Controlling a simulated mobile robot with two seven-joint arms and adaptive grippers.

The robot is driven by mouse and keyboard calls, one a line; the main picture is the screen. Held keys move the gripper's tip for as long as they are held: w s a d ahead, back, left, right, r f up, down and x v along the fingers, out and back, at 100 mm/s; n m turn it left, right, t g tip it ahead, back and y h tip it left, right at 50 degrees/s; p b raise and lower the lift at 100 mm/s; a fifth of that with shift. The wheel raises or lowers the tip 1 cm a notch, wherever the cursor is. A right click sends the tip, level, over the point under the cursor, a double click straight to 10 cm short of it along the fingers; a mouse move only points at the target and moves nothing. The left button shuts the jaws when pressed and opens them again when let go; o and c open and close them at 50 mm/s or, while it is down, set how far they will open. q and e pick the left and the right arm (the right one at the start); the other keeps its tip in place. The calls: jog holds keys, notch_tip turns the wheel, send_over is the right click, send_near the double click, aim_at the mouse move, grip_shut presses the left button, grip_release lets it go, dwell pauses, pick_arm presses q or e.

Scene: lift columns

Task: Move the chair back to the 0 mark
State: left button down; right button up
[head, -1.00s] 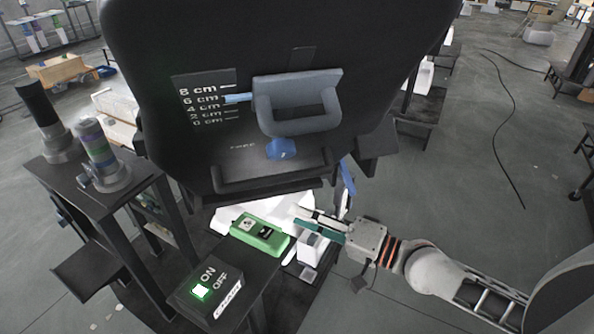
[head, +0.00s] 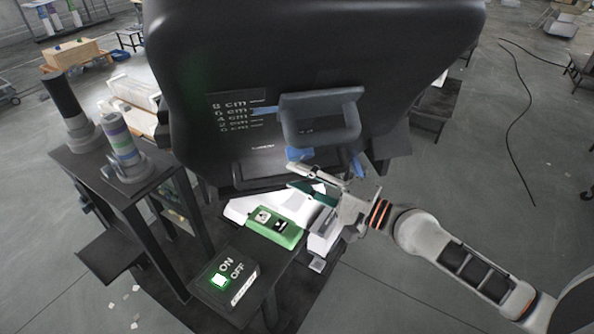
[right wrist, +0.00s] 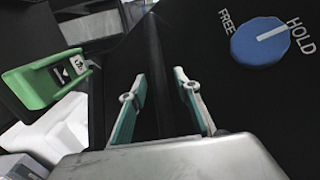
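The black chair back (head: 330,50) fills the top of the head view. Its printed scale (head: 230,115) runs from 8 cm down to 0 cm, and a blue pointer (head: 264,110) sits about level with 6 cm. A grey-blue handle (head: 290,118) sticks out beside it. Below the handle is a blue knob (head: 298,154); in the right wrist view the knob (right wrist: 272,42) has its white line towards HOLD. My left gripper is not in view.
A dark stand with two cylinders (head: 122,148) is at left. Open floor (head: 480,170) lies to the right.

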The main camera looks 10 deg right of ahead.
jog(key=shift+w+a, duration=0.3)
grip_shut()
jog(key=shift+w+d+r, duration=0.1)
